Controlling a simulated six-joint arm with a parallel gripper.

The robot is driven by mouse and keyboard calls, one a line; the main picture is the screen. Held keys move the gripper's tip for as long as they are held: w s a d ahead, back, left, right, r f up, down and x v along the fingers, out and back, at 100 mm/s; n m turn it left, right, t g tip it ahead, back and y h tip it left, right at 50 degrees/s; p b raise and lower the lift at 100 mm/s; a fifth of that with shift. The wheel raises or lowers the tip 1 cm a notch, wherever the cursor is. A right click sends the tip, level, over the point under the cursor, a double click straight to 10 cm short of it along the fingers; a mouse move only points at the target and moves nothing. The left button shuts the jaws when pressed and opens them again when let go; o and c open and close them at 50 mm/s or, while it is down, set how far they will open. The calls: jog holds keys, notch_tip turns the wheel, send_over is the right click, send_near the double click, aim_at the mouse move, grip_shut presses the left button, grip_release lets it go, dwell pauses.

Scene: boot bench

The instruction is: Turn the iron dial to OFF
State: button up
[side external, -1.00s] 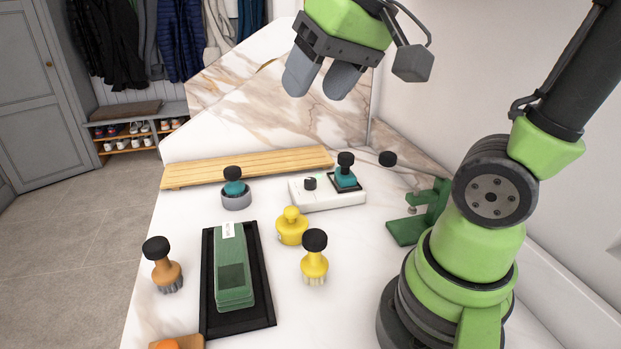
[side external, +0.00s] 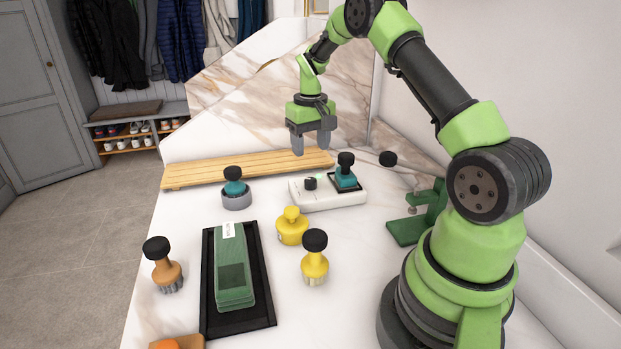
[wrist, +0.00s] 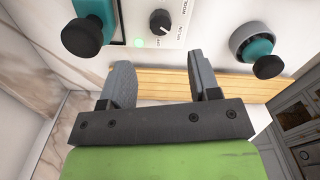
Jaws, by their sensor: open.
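The dial is a small black knob (side external: 310,183) on a white base unit (side external: 332,199), and it shows in the wrist view (wrist: 160,21) at top centre. Small print surrounds it, including what looks like NYLON. A pale pointer mark is on the knob, but I cannot tell exactly which label it meets. A green lamp (wrist: 140,42) glows beside it. The teal iron with a black knob handle (side external: 346,176) stands in a dark frame on the same unit. My gripper (side external: 311,147) is open and empty, points down, and hovers above and behind the dial, not touching it.
A slatted wooden board (side external: 245,167) lies behind the unit. A teal-topped grey ring tool (side external: 235,190) is left of it. Yellow tools (side external: 292,227), a black tray (side external: 262,309) with a green block and a green clamp stand (side external: 418,220) are nearer.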

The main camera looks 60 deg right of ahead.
aim_at(310, 179)
notch_tip(310, 179, down, 9)
jog(key=shift+f, duration=0.1)
jog(key=shift+c, duration=0.4)
jog(key=c, duration=0.8)
jog(key=shift+c, duration=0.2)
jog(key=shift+m, duration=0.3)
jog(key=m, duration=0.5)
jog(key=shift+m, duration=0.3)
jog(key=m, duration=0.5)
jog(key=shift+a+m, duration=0.1)
jog(key=shift+m, duration=0.3)
